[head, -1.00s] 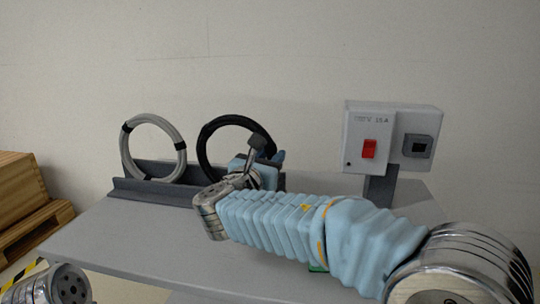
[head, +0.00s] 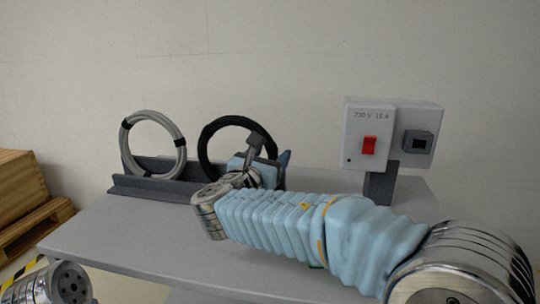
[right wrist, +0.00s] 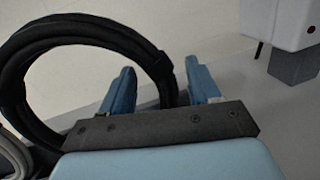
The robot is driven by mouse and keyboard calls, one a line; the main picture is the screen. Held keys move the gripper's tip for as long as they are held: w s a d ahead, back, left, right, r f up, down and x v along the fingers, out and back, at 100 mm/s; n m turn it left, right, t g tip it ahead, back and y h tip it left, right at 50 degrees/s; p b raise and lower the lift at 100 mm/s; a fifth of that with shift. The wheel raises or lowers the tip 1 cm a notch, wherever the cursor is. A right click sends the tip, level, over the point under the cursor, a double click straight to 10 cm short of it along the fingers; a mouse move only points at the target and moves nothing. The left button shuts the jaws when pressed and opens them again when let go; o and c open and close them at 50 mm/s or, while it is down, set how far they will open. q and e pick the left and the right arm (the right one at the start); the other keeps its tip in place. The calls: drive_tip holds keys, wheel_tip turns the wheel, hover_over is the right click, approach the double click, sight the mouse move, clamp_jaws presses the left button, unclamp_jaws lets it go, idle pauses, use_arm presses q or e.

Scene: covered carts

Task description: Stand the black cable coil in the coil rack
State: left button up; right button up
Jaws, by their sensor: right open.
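The black cable coil (head: 207,137) stands upright in the right part of the dark grey coil rack (head: 150,188). Its lower right is hidden behind my right gripper in the head view. My right gripper (head: 284,158) is at the coil's right side, with its wrist in front of the rack. In the right wrist view, the black coil (right wrist: 155,62) fills the left side. My right gripper's two blue fingers (right wrist: 160,88) are apart, and the coil's right edge shows between them, nearer the left finger. Whether they touch cannot be told. My left gripper is out of view.
A grey cable coil (head: 183,150) stands in the rack's left part. A switch box (head: 368,115) with a red switch stands on a post at the back right. The cart top (head: 130,225) is clear at the front left.

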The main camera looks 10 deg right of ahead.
drive_tip(key=b+v, duration=0.1)
drive_tip(key=v, duration=1.2)
drive_tip(key=shift+s, duration=0.15)
drive_tip(key=shift+a, duration=0.15)
